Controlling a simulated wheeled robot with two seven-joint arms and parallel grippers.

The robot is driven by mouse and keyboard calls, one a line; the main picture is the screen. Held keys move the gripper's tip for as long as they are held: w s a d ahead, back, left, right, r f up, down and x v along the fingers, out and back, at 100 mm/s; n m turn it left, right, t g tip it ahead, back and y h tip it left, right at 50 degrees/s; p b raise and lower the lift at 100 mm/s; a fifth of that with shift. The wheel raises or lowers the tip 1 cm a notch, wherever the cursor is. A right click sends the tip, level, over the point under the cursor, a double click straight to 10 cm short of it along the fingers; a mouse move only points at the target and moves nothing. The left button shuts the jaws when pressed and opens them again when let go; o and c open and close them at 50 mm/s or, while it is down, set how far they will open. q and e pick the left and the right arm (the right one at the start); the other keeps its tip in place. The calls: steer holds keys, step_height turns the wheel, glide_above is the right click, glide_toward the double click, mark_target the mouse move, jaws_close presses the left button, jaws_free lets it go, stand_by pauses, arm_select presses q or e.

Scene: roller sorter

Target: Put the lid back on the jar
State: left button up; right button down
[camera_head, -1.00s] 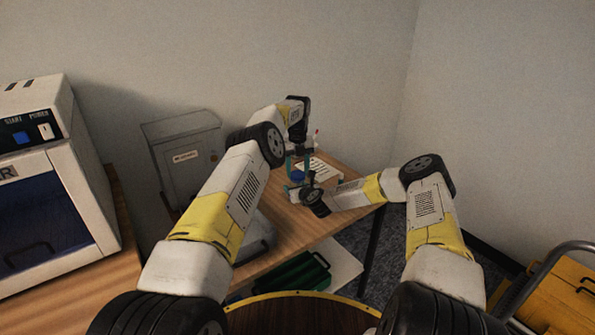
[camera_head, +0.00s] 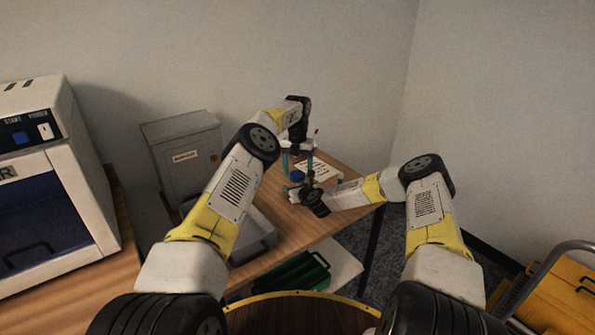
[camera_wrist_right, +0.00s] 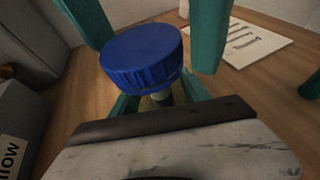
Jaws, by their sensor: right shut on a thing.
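The blue lid (camera_head: 297,176) shows between the two arms over the table. In the right wrist view, the ribbed blue lid (camera_wrist_right: 140,58) is on top of the pale jar neck (camera_wrist_right: 160,97), slightly tilted in the picture; I cannot tell if it is fully seated. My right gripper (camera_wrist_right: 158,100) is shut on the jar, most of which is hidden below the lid. It also shows in the head view (camera_head: 303,195). My left gripper (camera_head: 297,163) is above the lid, its teal fingers wide apart on either side and clear of it.
A white printed sheet (camera_head: 318,170) lies on the wooden table (camera_head: 300,228) behind the grippers. A grey tray (camera_head: 262,240) stands at the table's left, near a grey cabinet (camera_head: 185,150). A green crate (camera_head: 297,277) is lower down. A white machine (camera_head: 50,190) stands far left.

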arm_select(q)
steer(key=shift+r, duration=2.25)
steer(key=shift+c, duration=0.3)
